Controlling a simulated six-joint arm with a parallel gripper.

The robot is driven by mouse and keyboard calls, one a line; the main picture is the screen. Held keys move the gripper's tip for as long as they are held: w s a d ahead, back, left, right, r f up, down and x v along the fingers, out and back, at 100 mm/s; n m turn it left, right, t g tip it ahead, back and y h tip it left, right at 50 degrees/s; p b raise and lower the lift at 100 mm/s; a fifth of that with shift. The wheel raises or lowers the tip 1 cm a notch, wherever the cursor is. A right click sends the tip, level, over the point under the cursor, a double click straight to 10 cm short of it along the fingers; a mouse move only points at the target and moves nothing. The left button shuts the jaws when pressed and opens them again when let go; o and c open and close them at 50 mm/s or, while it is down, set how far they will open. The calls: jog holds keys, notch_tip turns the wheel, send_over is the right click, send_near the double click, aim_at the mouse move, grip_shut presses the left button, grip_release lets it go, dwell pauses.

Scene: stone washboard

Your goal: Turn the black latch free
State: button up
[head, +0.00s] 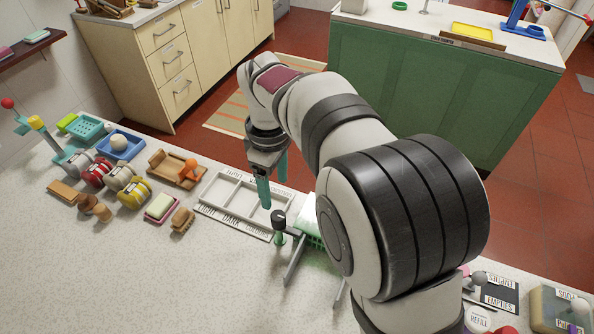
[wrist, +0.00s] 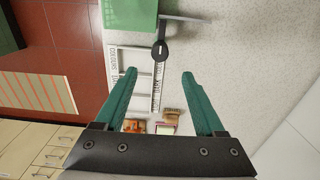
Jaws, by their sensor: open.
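The black latch (head: 278,217) is a dark round knob on a short green post, at the near right corner of the white tray in the head view. In the wrist view the latch (wrist: 161,52) shows from above as a black disc with a pale line, beside a green block (wrist: 130,14). My gripper (head: 273,192) points down with teal fingers, just above and behind the latch in the head view. In the wrist view the gripper (wrist: 158,74) is open and empty, and the latch appears just beyond the fingertips, roughly between them. I see no contact.
A white compartment tray (head: 228,212) with lettered edges lies left of the latch. A grey bar (head: 293,268) juts from the green block, which my arm partly hides. A wooden brush (head: 183,220) and pink soap dish (head: 160,208) stand further left. The front left counter is clear.

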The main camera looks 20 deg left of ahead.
aim_at(278, 215)
notch_tip(278, 215, down, 11)
jog(key=shift+f, duration=0.2)
jog(key=shift+c, duration=0.4)
grip_shut()
